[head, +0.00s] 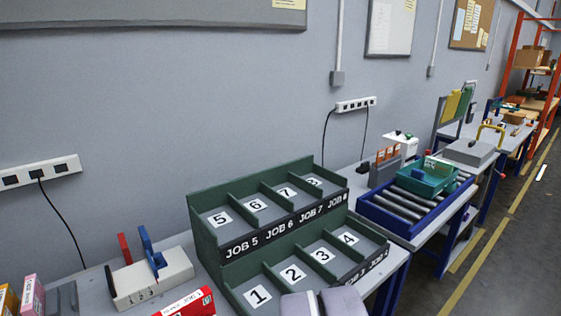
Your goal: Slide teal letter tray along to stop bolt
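The teal letter tray (428,184) sits on the grey rollers of a blue-framed roller conveyor (399,221), on a bench at the right. It is toward the far end of the rollers, with bare rollers on its near side. A small blue thing shows in or against the tray; I cannot tell which. I cannot make out the stop bolt at this distance. My gripper's fingers are not in view. Pale rounded parts at the bottom edge look like my own arm, well apart from the tray.
A green two-level sorter (277,222) with numbered compartments stands on the near bench. A white holder (150,279) with red and blue upright pieces is left of it. A grey box with a yellow handle (469,152) stands beyond the conveyor. The floor at right is clear.

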